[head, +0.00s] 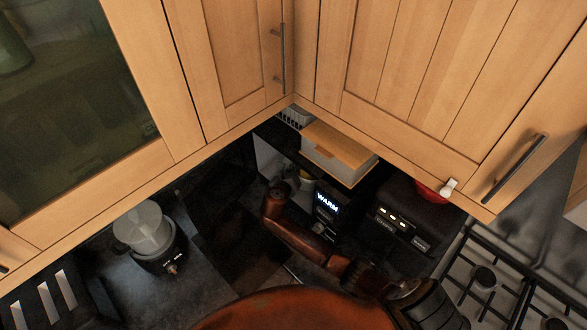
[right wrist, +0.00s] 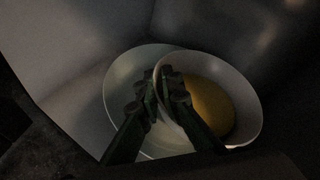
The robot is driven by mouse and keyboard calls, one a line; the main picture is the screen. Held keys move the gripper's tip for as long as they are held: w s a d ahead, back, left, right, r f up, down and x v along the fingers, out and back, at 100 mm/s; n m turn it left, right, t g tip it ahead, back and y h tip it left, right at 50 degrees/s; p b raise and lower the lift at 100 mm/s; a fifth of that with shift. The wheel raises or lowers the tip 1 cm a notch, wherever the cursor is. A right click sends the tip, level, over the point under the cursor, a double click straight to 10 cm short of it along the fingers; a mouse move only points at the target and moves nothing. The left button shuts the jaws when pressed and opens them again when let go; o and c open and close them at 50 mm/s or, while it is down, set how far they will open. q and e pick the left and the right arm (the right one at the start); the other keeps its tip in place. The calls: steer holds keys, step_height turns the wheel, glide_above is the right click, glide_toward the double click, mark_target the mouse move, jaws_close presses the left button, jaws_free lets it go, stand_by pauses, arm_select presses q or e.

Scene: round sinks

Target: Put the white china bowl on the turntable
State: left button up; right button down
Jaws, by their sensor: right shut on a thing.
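In the right wrist view, the white china bowl (right wrist: 249,88) is tilted and has a yellow patch inside. My right gripper (right wrist: 162,84) is shut on the bowl's left rim, with its fingers straddling the wall. A pale round dish (right wrist: 118,88), possibly the turntable, shows behind and left of the bowl. I cannot tell whether the bowl touches it. In the head view, my right arm reaches from the lower right into the dark corner under the cabinets. Its gripper and the bowl cannot be made out clearly there. My left gripper is not in view.
Wooden wall cabinets (head: 235,60) hang over the corner. Near the arm stand a black appliance lit "WARM" (head: 327,203), a black toaster (head: 400,220) and a light box (head: 338,153). A lidded cooker (head: 145,232) is left; a gas hob (head: 490,280) is right. Grey walls enclose the bowl.

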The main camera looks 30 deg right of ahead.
steer(key=shift+d+f, duration=0.1)
steer(key=shift+f, duration=0.35)
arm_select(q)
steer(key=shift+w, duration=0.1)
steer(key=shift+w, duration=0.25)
arm_select(e)
steer(key=c, duration=2.1)
jaws_free()
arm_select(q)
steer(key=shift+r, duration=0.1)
